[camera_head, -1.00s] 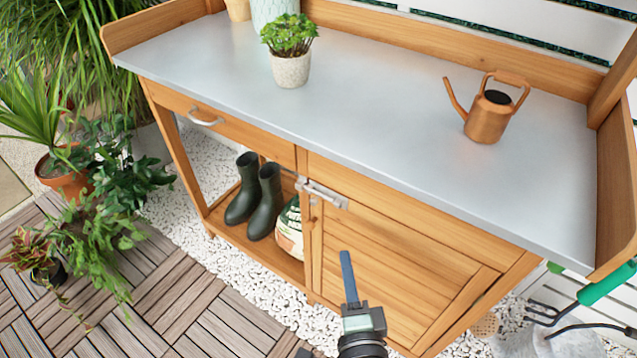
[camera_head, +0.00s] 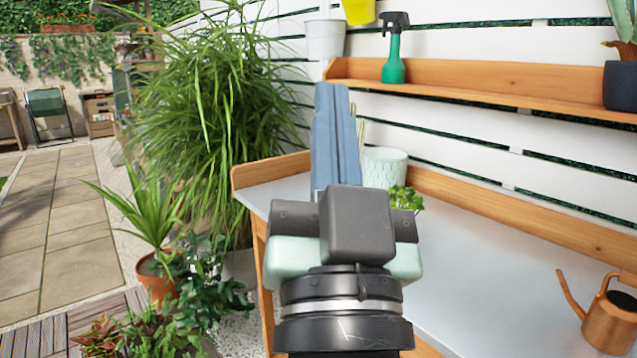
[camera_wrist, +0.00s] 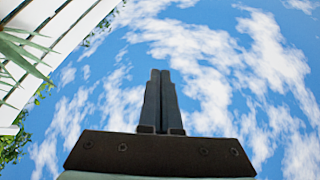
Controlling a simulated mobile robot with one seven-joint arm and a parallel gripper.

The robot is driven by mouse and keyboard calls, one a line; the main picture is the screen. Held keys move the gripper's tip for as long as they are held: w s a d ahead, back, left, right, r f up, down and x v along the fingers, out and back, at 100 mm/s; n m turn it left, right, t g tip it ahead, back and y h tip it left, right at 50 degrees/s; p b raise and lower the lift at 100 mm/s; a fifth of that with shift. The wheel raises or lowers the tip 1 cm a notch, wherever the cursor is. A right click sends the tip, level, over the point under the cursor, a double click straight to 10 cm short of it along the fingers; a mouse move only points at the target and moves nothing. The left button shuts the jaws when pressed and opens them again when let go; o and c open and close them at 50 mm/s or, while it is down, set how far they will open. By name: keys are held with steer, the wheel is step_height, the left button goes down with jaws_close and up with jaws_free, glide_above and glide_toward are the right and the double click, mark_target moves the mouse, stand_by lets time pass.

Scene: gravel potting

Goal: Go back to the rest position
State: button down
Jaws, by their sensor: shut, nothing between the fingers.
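My gripper (camera_head: 333,92) is raised in the middle of the head view, with its blue-grey fingers pointing up. The fingers are together with nothing between them. In the wrist view my gripper (camera_wrist: 160,75) points up at the sky, and its two fingers lie side by side. In the head view it stands in front of the potting bench (camera_head: 470,250) and hides part of the mint-green pot (camera_head: 385,165) and of a small green plant (camera_head: 405,198).
A copper watering can (camera_head: 608,322) stands on the bench at the lower right. A shelf (camera_head: 460,85) above holds a green spray bottle (camera_head: 393,60) and a dark pot (camera_head: 620,86). Tall grass (camera_head: 215,110) and potted plants stand left. A paved path (camera_head: 75,200) is clear.

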steer(key=s+a+r+n+t, duration=0.1)
steer(key=s+r+n+t, duration=0.1)
steer(key=s+r, duration=0.5)
step_height(320, 180, up, 26)
steer(key=w+p, duration=0.2)
steer(key=p, duration=2.4)
